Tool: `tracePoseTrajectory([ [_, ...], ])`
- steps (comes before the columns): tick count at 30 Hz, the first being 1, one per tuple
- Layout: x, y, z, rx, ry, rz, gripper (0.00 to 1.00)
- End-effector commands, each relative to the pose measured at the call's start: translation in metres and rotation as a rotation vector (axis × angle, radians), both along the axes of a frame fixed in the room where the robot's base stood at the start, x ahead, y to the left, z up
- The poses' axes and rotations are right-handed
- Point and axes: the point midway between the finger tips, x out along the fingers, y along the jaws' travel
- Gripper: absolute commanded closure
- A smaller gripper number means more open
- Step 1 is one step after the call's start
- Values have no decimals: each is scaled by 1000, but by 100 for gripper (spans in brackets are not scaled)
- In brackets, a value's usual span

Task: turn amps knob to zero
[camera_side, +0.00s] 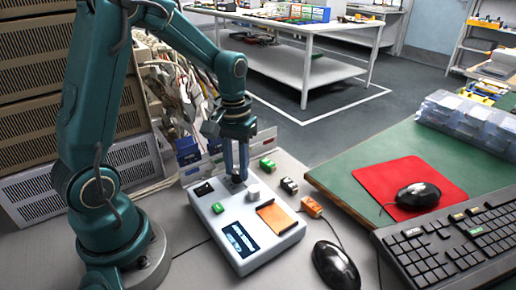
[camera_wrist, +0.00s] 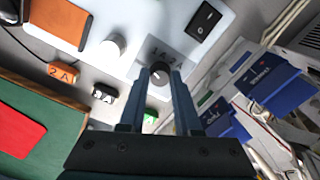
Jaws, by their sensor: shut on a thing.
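The light grey device box (camera_side: 275,255) stands on the bench in the side view. It has a lit dark display (camera_side: 240,239), a green button (camera_side: 219,208), a white knob (camera_side: 254,191) and a black switch (camera_side: 204,189). My gripper (camera_side: 238,177) points down onto the box.
An orange pad (camera_side: 275,217) lies on the box. Small blocks, one orange (camera_side: 312,207), one black-and-white (camera_side: 289,186) and one green (camera_side: 267,165), lie beside it. Blue-labelled items (camera_side: 188,151) stand behind. A mouse (camera_side: 335,266) and keyboard (camera_side: 455,245) are to the right.

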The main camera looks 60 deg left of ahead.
Motion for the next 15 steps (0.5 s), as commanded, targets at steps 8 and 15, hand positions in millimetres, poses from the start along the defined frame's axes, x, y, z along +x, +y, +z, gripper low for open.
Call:
tracePoseTrajectory([
  [8, 1, 0, 1, 0, -4, 200, 100],
  [15, 1, 0, 1, 1, -5, 301, 100],
])
